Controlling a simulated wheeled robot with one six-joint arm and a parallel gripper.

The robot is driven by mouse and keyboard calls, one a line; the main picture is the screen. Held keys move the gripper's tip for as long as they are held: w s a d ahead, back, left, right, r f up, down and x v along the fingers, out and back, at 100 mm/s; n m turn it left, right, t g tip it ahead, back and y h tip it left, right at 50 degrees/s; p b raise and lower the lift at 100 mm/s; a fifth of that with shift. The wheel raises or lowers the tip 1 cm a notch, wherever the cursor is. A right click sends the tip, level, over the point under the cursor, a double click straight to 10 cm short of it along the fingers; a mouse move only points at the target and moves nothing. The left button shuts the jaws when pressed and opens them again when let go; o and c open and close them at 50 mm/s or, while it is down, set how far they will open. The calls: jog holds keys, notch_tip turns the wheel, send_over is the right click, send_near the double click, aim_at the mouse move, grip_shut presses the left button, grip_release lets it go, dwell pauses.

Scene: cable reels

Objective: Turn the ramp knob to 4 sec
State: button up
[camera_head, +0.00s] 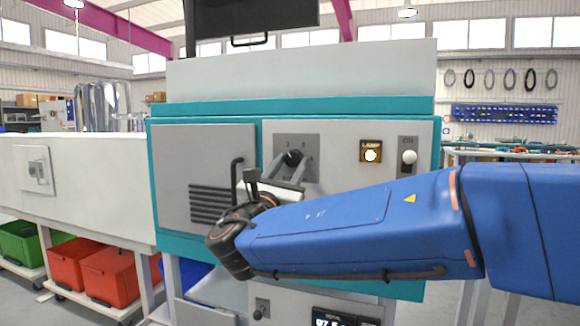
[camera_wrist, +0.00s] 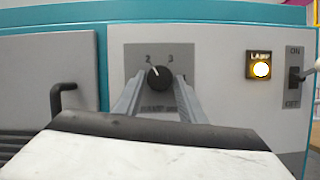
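The ramp knob is a round black knob (camera_wrist: 159,79) on a grey plate (camera_wrist: 133,58) on the machine's front panel. Its white pointer mark leans up and left, toward the printed 2; a 3 is printed to the upper right. My gripper (camera_wrist: 160,84) has one grey finger on each side of the knob, with a narrow gap seeming to show at both sides. Whether the fingertips reach around the knob is unclear.
A lit lamp (camera_wrist: 261,69) and an ON/OFF switch (camera_wrist: 296,77) sit right of the knob. A dark door handle (camera_wrist: 58,98) sticks out to the left, and in the head view this handle (camera_head: 236,172) stands close to my wrist.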

jog(key=c, duration=0.6)
jog(key=shift+o, duration=0.2)
